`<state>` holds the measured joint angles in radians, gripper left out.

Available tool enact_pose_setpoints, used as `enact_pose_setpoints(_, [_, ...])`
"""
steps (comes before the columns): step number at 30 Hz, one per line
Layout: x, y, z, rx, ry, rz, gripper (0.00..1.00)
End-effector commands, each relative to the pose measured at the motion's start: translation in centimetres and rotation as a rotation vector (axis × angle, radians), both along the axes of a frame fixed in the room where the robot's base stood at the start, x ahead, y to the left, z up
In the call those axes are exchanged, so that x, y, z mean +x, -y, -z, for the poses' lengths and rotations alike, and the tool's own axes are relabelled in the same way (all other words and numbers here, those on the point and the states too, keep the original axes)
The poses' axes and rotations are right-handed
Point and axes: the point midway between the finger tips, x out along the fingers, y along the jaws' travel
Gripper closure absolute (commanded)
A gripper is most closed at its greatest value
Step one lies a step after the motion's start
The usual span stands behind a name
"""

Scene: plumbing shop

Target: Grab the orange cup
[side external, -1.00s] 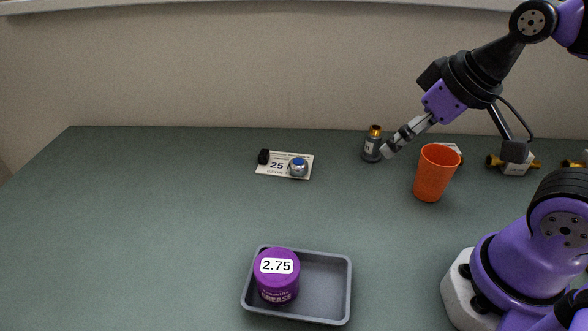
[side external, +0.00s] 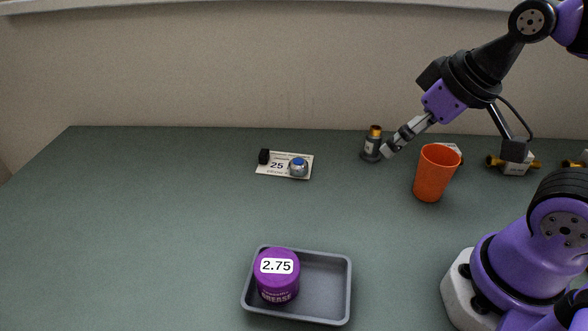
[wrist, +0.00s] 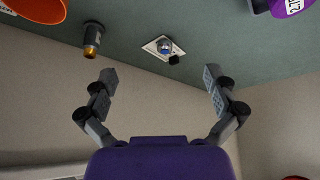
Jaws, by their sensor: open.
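The orange cup (side external: 434,174) stands upright on the right part of the green table in the side view. In the wrist view the cup (wrist: 40,8) shows only in part, cut off at the top left corner. My gripper (side external: 390,148) is above the table, to the left of the cup's rim in the side view. In the wrist view my gripper (wrist: 160,82) has its two fingers wide apart with nothing between them. The fingers do not touch the cup.
A dark fitting with a brass top (side external: 372,145) stands left of the cup. A card with a blue-topped knob (side external: 298,167) lies further left. A grey tray (side external: 335,316) holds a purple jar (side external: 277,277). Brass-ended valves (side external: 514,164) stand at right. The table's left side is clear.

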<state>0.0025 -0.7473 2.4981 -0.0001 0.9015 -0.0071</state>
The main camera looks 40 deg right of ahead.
Motion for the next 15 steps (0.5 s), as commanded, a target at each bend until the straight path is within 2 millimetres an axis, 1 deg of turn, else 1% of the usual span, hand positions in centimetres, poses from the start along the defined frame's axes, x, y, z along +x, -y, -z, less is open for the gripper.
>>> enact_pose_setpoints(2, [0.2,0.7,0.0,-0.027,-0.026,-0.016,0.00])
enact_pose_setpoints(5, [0.7,3.1,0.2,-0.100,-0.116,-0.089,0.00])
enact_pose_setpoints(9, [0.9,8.0,0.8,-0.179,-0.295,-0.274,0.00])
enact_pose_setpoints(12, [0.5,11.3,1.5,-0.183,-0.394,-0.416,0.00])
enact_pose_setpoints(15, [-0.1,13.6,2.0,-0.166,-0.449,-0.528,0.00])
